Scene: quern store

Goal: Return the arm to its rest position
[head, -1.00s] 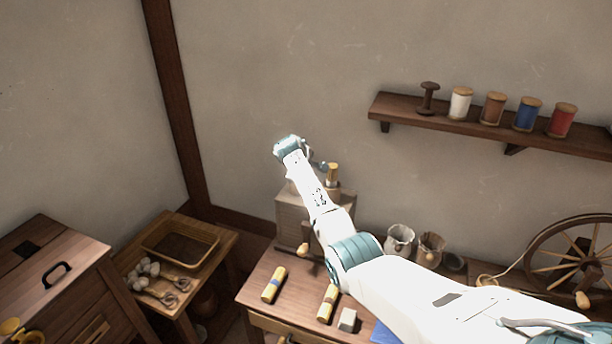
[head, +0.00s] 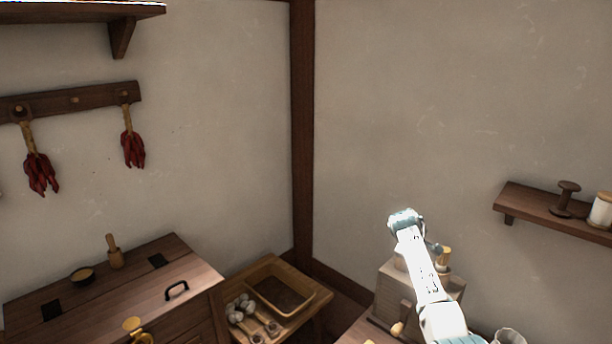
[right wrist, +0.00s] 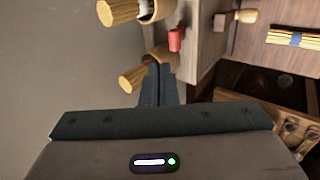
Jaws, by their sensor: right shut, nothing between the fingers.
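My right arm (head: 425,275) reaches up from the bottom right in the head view, in front of a wooden box on the table. Its teal wrist end (head: 404,222) is uppermost, and the gripper's fingertips are not clear there. In the right wrist view my right gripper (right wrist: 157,72) has its two dark fingers together with nothing between them. The fingertips show close to wooden-topped objects (right wrist: 160,55); I cannot tell whether they touch. My left gripper is in neither view.
A wooden box (head: 393,288) stands behind the arm. A shelf (head: 545,212) with spools is at right. A tray (head: 310,300) and garlic (head: 240,308) lie on a low table beside a chest (head: 130,290). The right wrist view shows a red cylinder (right wrist: 176,40) and a blue-banded yellow bundle (right wrist: 293,39).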

